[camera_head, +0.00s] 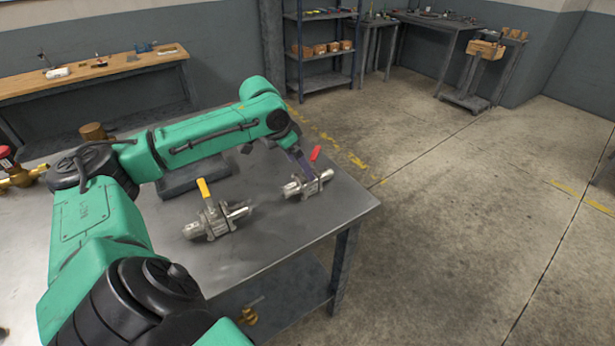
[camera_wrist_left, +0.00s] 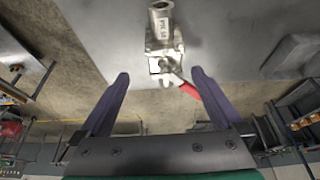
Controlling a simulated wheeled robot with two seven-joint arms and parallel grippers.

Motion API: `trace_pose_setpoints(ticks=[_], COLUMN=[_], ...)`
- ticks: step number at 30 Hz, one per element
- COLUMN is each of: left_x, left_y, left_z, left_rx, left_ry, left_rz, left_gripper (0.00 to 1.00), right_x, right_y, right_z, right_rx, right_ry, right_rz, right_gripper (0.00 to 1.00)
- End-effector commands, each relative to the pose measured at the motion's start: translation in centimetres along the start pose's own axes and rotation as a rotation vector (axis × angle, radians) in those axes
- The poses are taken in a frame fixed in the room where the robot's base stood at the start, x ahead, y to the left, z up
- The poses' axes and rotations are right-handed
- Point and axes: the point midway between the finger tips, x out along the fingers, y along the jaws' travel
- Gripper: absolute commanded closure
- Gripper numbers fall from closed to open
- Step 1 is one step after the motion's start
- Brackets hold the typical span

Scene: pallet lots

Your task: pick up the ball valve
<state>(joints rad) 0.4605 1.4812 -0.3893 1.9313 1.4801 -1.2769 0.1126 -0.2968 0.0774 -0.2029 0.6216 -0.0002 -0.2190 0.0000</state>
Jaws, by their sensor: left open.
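A silver ball valve (camera_head: 294,189) with a red lever lies near the right edge of the metal table (camera_head: 270,240). A second silver valve (camera_head: 208,225) with a yellow lever lies to its left. My left gripper (camera_head: 305,172) reaches down at the red-levered valve, its dark purple fingers open. In the left wrist view the valve (camera_wrist_left: 162,28) is beyond the open fingertips (camera_wrist_left: 160,74), with its red lever pointing toward the right finger. I cannot tell whether a finger touches it. My right gripper is not in view.
A brass fitting with a red part (camera_head: 14,175) is at the table's far left. A dark grey block (camera_head: 195,178) lies under my left forearm. A shelf unit (camera_head: 320,50) and benches stand behind. The floor right of the table is clear.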

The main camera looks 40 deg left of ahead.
Motion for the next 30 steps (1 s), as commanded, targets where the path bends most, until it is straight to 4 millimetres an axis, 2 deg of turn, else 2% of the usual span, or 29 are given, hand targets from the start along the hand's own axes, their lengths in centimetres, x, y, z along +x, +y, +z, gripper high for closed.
trace_pose_setpoints(ticks=[3, 5, 8, 15, 21, 22, 26, 27, 29, 30], left_x=[2.6, 3.4, 4.6, 8.8, 9.2, 9.2, 9.1, 9.1, 9.1, 9.1], left_y=[0.0, 0.0, -0.2, -0.7, -0.7, -0.7, -0.7, -0.7, -0.7, -0.7], left_z=[-0.1, -0.1, 0.0, 0.2, 0.2, 0.2, 0.2, 0.2, 0.2, 0.2], left_rx=[-0.003, -0.002, -0.002, 0.0, 0.002, 0.002, 0.002, 0.002, 0.002, 0.002], left_ry=[0.0, 0.001, 0.0, 0.0, 0.0, 0.0, 0.0, 0.0, 0.0, 0.0], left_rz=[0.003, 0.002, 0.001, 0.0, -0.003, -0.003, -0.003, -0.003, -0.003, -0.003], left_gripper=[0.0, 0.0, 0.0, 0.0, 0.0, 0.04, 0.54, 0.69, 0.92, 1.0], right_x=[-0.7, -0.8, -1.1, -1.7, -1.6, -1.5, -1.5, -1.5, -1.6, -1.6], right_y=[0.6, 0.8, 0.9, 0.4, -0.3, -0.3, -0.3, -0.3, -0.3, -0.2], right_z=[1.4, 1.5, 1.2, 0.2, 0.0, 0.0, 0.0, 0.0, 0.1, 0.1], right_rx=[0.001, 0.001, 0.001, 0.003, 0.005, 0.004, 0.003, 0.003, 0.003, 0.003], right_ry=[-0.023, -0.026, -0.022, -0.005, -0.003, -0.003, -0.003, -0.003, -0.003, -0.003], right_rz=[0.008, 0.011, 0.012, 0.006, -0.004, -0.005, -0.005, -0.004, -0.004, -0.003], right_gripper=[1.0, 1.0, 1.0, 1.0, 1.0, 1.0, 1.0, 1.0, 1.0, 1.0])
